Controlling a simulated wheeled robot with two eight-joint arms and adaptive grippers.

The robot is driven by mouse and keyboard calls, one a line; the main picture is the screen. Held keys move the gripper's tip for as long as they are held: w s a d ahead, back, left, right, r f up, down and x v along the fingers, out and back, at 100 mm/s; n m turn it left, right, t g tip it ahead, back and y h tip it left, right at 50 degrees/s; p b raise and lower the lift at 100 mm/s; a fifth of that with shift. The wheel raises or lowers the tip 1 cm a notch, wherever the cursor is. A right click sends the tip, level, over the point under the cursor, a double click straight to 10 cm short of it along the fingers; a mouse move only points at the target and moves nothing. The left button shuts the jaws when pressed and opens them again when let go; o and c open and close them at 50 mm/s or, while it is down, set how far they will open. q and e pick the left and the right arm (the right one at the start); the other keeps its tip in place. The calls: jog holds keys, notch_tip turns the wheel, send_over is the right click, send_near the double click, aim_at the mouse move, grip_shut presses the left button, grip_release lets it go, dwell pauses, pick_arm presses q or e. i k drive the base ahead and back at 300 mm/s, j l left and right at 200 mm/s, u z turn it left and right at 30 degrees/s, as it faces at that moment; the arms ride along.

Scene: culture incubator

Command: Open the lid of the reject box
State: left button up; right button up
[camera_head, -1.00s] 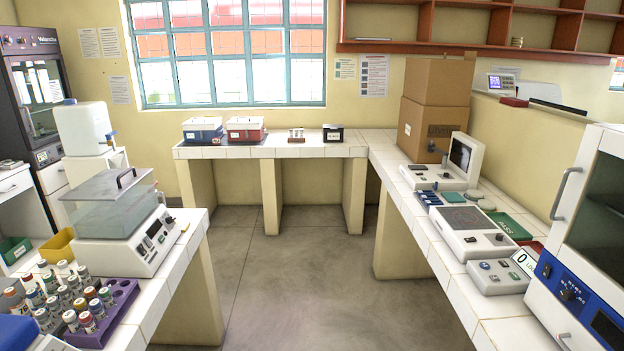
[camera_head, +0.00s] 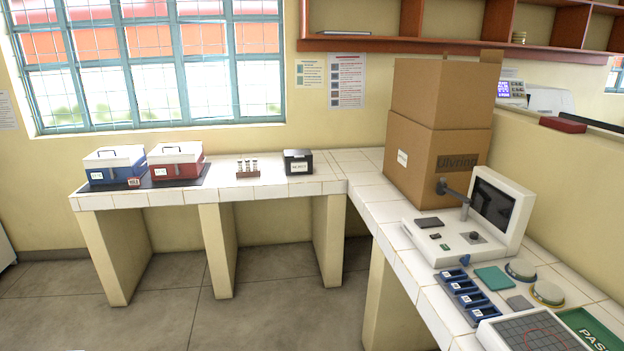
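A small black box with a white label (camera_head: 298,161) stands on the tiled back counter, near the corner where the counters meet. The label's lettering is too small to read for certain, but this looks like the reject box. Its dark lid appears closed. It stands right of a small rack of vials (camera_head: 248,168). Neither of my grippers shows in the view, so nothing of mine is seen near the box.
A blue box (camera_head: 114,168) and a red box (camera_head: 176,162) with white lids stand on a dark mat at left. Cardboard boxes (camera_head: 436,140), a microscope-like device with a screen (camera_head: 470,225), blue slides (camera_head: 466,293) and a green tray (camera_head: 590,328) occupy the right counter. Floor before the back counter is clear.

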aim_at(300, 153)
jog(key=i+l+u, duration=0.1)
jog(key=i+l, duration=0.15)
jog(key=i, duration=0.25)
jog(key=i+l+u, duration=0.1)
jog(key=i+l, duration=0.15)
jog(key=i, duration=0.3)
jog(key=i+l+u, duration=0.1)
jog(key=i+l, duration=0.25)
jog(key=i, duration=0.15)
